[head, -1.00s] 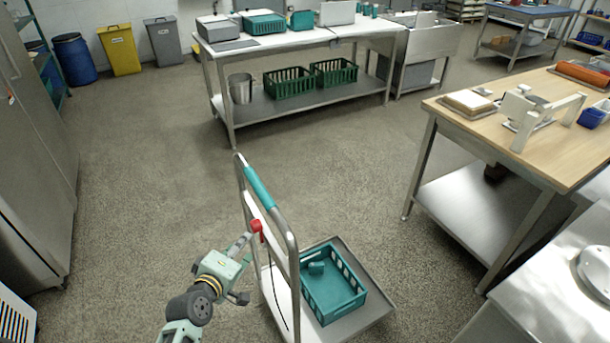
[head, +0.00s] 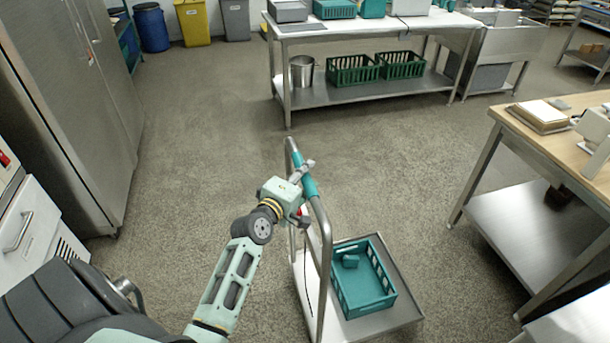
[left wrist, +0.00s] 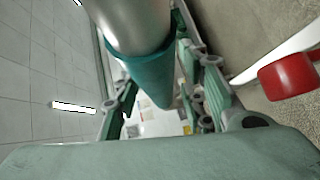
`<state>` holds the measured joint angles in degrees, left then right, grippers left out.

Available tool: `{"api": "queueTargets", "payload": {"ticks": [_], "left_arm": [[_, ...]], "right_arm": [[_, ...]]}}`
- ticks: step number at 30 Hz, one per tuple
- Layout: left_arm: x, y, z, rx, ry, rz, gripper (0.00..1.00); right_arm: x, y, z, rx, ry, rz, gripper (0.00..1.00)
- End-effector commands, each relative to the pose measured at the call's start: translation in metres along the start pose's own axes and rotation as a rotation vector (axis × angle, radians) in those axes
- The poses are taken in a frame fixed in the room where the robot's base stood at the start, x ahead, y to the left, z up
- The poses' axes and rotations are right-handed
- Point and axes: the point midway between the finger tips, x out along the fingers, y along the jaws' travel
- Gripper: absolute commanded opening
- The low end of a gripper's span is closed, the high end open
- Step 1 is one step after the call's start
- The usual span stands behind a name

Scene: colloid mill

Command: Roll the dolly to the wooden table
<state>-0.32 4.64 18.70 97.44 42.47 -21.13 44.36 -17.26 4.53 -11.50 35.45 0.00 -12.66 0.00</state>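The dolly (head: 405,317) stands in the lower middle of the head view, with a steel push handle (head: 325,245) and a teal grip sleeve (head: 308,186). A teal crate (head: 388,298) with a small teal item inside rides on it. My left gripper (head: 306,170) is at the sleeve. In the left wrist view its fingers (left wrist: 158,112) lie on either side of the sleeve (left wrist: 150,72); I cannot tell whether they clamp it. A red knob (left wrist: 287,81) shows beside the handle. The wooden table (head: 560,148) stands to the dolly's right. My right gripper is not in view.
A steel table (head: 340,93) with green crates (head: 352,70) and a metal pot (head: 302,72) below stands behind the dolly. Tall steel cabinets (head: 75,110) line the left. Bare floor (head: 200,150) lies between them, and a strip separates the dolly from the wooden table.

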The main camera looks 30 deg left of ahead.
Motion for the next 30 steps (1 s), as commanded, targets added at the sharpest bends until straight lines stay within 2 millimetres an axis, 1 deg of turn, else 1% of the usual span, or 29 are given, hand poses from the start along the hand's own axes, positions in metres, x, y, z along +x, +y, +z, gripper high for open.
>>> {"api": "queueTargets", "payload": {"ticks": [6, 19, 30], "left_arm": [[0.0003, 0.0002, 0.0000, 0.001, 0.000, 0.000, 0.38], [0.0001, 0.0001, -0.0001, 0.001, 0.000, 0.000, 0.00], [0.0001, 0.0000, 0.0001, 0.003, 0.000, 0.000, 0.00]], "right_arm": [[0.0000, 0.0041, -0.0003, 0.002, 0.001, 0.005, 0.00], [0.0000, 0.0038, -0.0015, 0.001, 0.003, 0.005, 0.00], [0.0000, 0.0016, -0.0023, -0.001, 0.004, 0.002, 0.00]]}}
